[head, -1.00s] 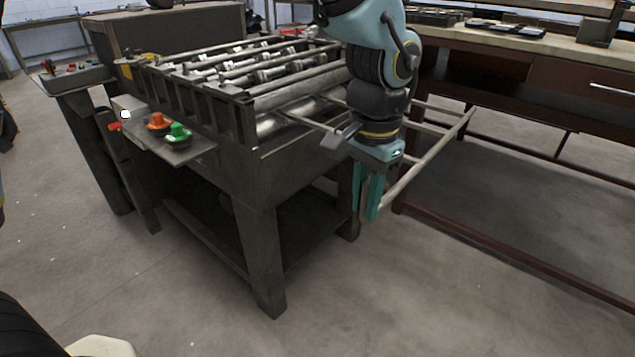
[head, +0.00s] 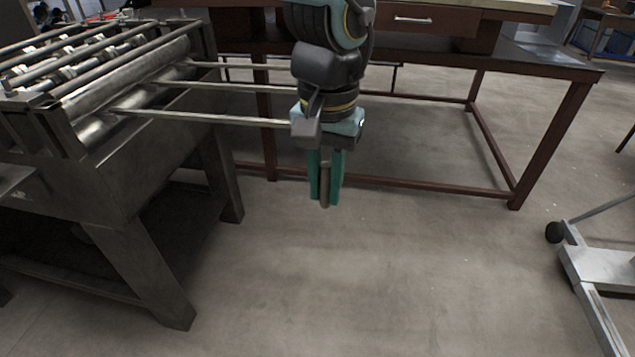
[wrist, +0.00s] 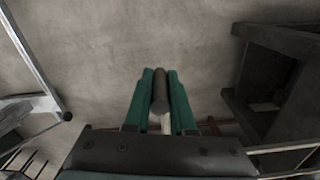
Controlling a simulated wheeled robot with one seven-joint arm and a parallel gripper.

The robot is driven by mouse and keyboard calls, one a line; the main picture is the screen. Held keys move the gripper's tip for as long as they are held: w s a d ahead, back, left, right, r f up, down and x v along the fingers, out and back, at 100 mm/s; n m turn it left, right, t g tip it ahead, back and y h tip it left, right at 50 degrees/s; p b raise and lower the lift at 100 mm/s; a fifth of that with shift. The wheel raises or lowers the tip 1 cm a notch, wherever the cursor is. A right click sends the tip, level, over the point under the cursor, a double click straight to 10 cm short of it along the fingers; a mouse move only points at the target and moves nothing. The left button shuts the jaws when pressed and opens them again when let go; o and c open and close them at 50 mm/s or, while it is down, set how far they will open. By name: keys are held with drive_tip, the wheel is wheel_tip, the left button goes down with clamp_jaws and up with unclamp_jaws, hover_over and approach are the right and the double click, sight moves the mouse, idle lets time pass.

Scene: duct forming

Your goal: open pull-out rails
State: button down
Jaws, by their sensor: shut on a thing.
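The forming machine (head: 130,158) stands at the left in the head view. Its pull-out rails (head: 205,118) are thin metal rods that reach out rightward from under the rollers, in the open. Their outer ends are hidden behind my arm. My gripper (head: 326,196) points down at the rails' outer end. Its teal fingers are shut on a round metal bar (head: 325,178), whose near end shows between them. In the wrist view the bar (wrist: 160,88) lies between both fingers of my gripper (wrist: 161,82).
A workbench with a brown-red frame (head: 545,140) stands behind the rails. A wheeled grey stand (head: 600,268) is at the right. The concrete floor (head: 380,280) in front and to the right of my gripper is clear.

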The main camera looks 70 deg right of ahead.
drive_tip(key=shift+s+d, duration=0.1)
drive_tip(key=shift+s, duration=0.2)
drive_tip(key=c, duration=1)
unclamp_jaws()
drive_tip(key=shift+s, duration=0.1)
drive_tip(key=shift+o, duration=1.2)
wheel_tip(320, 180, up, 11)
drive_tip(key=shift+f+b, duration=0.1)
drive_tip(key=shift+b, duration=0.35)
